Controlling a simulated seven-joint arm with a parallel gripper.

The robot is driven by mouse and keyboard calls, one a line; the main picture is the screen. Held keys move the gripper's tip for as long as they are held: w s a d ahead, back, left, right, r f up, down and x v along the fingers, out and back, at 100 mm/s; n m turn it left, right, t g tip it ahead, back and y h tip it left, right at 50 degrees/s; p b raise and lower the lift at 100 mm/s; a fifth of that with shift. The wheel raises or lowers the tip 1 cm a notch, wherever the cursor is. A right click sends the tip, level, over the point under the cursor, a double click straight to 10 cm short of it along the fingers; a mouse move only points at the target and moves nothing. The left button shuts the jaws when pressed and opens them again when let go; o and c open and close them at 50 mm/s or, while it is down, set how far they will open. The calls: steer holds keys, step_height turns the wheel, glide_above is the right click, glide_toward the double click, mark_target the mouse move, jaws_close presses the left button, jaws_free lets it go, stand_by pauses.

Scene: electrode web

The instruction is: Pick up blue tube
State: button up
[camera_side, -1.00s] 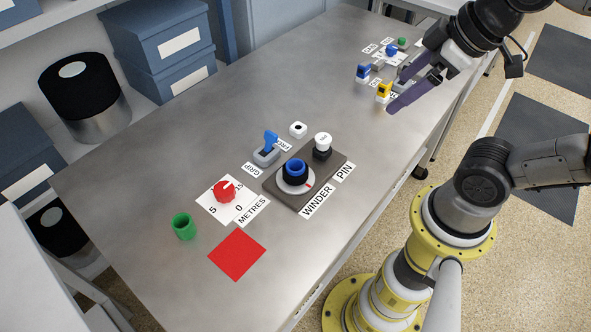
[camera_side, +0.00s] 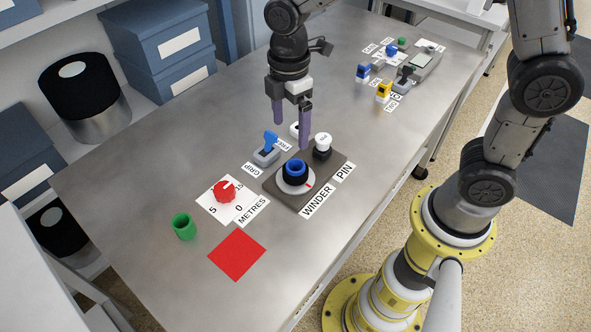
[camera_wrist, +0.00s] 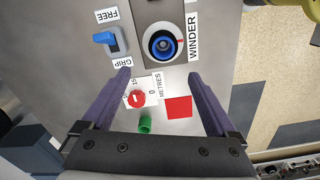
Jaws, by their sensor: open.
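The blue tube (camera_side: 295,167) stands upright on the winder (camera_side: 318,181), with a black band of material around its lower part. It also shows from above in the wrist view (camera_wrist: 162,44), with its open end facing the camera. My gripper (camera_side: 291,136) hangs above the table just behind and above the winder, fingers pointing down. Its two purple fingers are apart with nothing between them. In the wrist view the fingers (camera_wrist: 160,85) reach up from both sides, and the tube lies beyond their tips.
A blue grip lever (camera_side: 268,147) and a white-topped pin knob (camera_side: 322,142) stand close to the tube. A red metres dial (camera_side: 225,191), a green tube (camera_side: 184,226) and a red square (camera_side: 237,254) lie nearer the front. Coloured switches (camera_side: 383,91) stand at the far end.

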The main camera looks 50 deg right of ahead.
glide_above(295, 167)
steer(key=a, duration=0.2)
steer(key=f, duration=0.7)
steer(key=shift+s+d+f, duration=0.15)
steer(key=shift+s+f, duration=0.1)
steer(key=shift+f, duration=0.05)
steer(key=shift+s+d+f, duration=0.1)
steer(key=shift+s+f, duration=0.05)
steer(key=shift+f, duration=1.2)
steer(key=shift+s+d+f, duration=0.1)
steer(key=shift+s+f, duration=0.05)
steer(key=shift+f, duration=1.2)
jaws_close()
steer(key=shift+r, duration=0.15)
